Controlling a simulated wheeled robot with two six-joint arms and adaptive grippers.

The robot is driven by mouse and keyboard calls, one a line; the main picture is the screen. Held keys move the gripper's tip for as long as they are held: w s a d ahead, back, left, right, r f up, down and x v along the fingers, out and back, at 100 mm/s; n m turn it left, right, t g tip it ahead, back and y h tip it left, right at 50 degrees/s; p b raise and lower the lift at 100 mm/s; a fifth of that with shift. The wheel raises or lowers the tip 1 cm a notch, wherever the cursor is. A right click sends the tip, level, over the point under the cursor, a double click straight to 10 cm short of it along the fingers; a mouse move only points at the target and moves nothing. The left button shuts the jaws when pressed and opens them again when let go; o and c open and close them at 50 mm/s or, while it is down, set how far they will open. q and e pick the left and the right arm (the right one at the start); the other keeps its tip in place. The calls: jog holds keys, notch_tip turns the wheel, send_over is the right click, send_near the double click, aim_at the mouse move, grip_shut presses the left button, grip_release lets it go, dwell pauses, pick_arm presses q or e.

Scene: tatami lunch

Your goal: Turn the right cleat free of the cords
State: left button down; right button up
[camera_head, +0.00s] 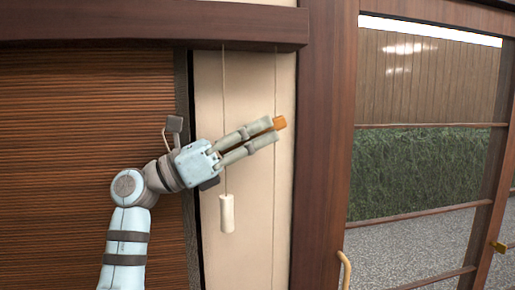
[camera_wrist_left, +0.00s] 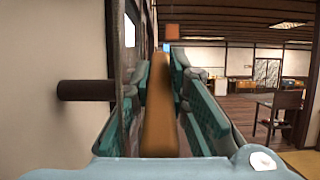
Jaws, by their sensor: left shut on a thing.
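My left gripper (camera_head: 272,132) reaches in from the left across the pale wall panel. It is shut on a small orange-brown piece, which looks like the right cleat (camera_head: 280,122), at its fingertips. In the left wrist view a long orange-brown piece (camera_wrist_left: 160,115) lies between the finger pads. The left cord (camera_head: 224,90) hangs behind the gripper and ends in a white pull (camera_head: 227,213). The right cord (camera_head: 275,80) runs down to the fingertips and shows below them. Whether it is wound on the cleat cannot be seen. My right gripper is not in view.
A slatted brown blind (camera_head: 70,150) is at the left. A dark wooden post (camera_head: 317,150) stands close right of the fingertips, beside a glazed door (camera_head: 420,130). In the left wrist view a dark round peg (camera_wrist_left: 85,90) sticks out beside the fingers.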

pick_arm(q)
jog(key=shift+h+b, duration=0.9)
jog(key=shift+h, duration=0.2)
jog(key=shift+r, duration=0.1)
jog(key=c, duration=1.6)
grip_release()
jog(key=shift+o, duration=0.2)
jog(key=shift+a, duration=0.1)
jog(key=v, duration=1.2)
